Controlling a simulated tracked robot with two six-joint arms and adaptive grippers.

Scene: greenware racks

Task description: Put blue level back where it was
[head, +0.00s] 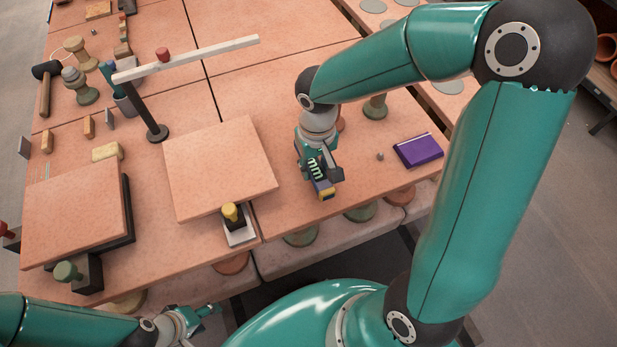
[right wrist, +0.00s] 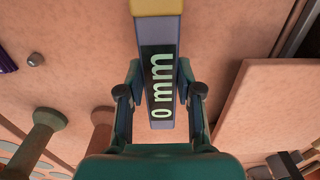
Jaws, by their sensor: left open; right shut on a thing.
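The blue level (head: 319,172) is a slim blue-grey bar with a dark face reading "0 mm" and a yellow end. It also shows in the right wrist view (right wrist: 160,60), the yellow end at the top. My right gripper (head: 322,163) is shut on the level, with one finger on each side in the right wrist view (right wrist: 161,92). The level is over the table right of the middle board; whether it touches the table I cannot tell. My left gripper (head: 204,311) is open and empty, low in front of the table edge.
A pink board (head: 220,168) lies left of the right gripper, another board (head: 75,212) further left. A purple box (head: 418,150) and a small grey knob (head: 380,156) lie right. A post (head: 150,118) carries a pale beam (head: 200,55). Clear tabletop lies around the level.

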